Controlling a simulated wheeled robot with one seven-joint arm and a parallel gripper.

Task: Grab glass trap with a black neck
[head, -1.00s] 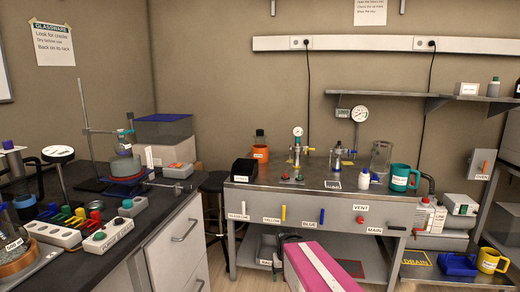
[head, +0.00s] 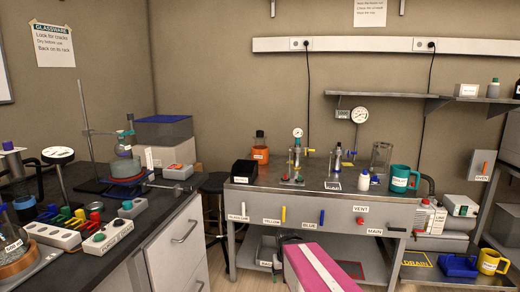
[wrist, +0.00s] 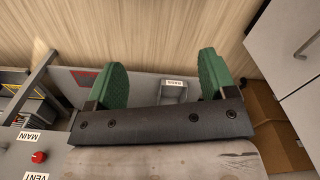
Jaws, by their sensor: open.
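A small clear glass vessel with a dark neck (head: 337,160) stands upright on the grey bench in the middle of the head view. It looks like the glass trap, but it is small and its details are hard to tell. A bottle of orange liquid with a dark top (head: 260,150) stands to its left on the same bench. My gripper (wrist: 163,70) shows in the wrist view with two green fingers spread apart and nothing between them. It is over the floor by the bench front, away from the glass vessel. The trap is not in the wrist view.
Near the trap are valve fittings with a gauge (head: 297,158), a white bottle (head: 364,180), a tall glass jar (head: 381,157) and a teal mug (head: 401,178). A black box (head: 244,172) is at the left. The bench front (head: 290,207) carries labelled knobs. A shelf (head: 420,96) hangs behind.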

